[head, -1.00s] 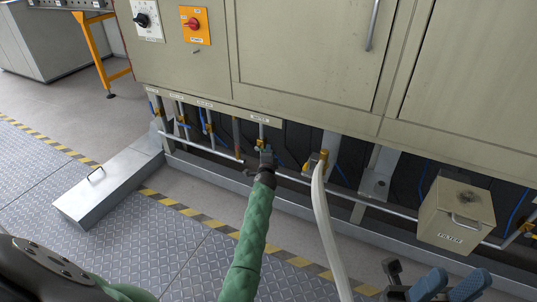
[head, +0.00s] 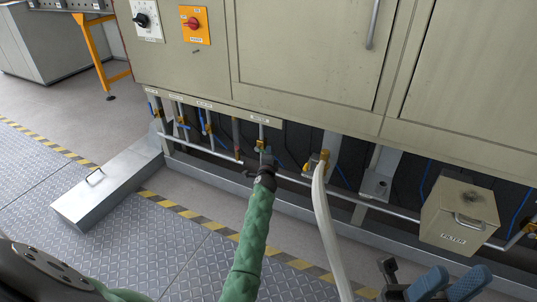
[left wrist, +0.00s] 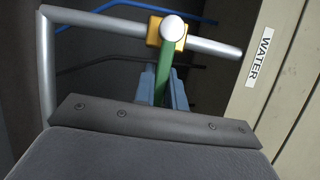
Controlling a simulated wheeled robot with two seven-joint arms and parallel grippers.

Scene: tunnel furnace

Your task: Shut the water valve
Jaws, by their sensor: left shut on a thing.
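The water valve sits under the cabinet, below a small label in the head view; its brass body (head: 258,146) is partly hidden by my left gripper. In the left wrist view I see its brass body (left wrist: 167,33) on a grey pipe and its green lever (left wrist: 163,76). The wall label beside it reads WATER (left wrist: 258,57). My left gripper (head: 266,160) is shut on the green lever, its blue fingers (left wrist: 176,92) around it. In that view the lever stands crosswise to the grey pipe. My right gripper (head: 450,283) is at the bottom right, its blue fingers apart and empty.
Other pipes and valves (head: 205,125) stand to the left under the cabinet (head: 300,50). A pale hose (head: 325,220) hangs from a brass fitting just to the right. A FILTER box (head: 456,220) is further right. A low metal box (head: 110,187) lies on the floor at left.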

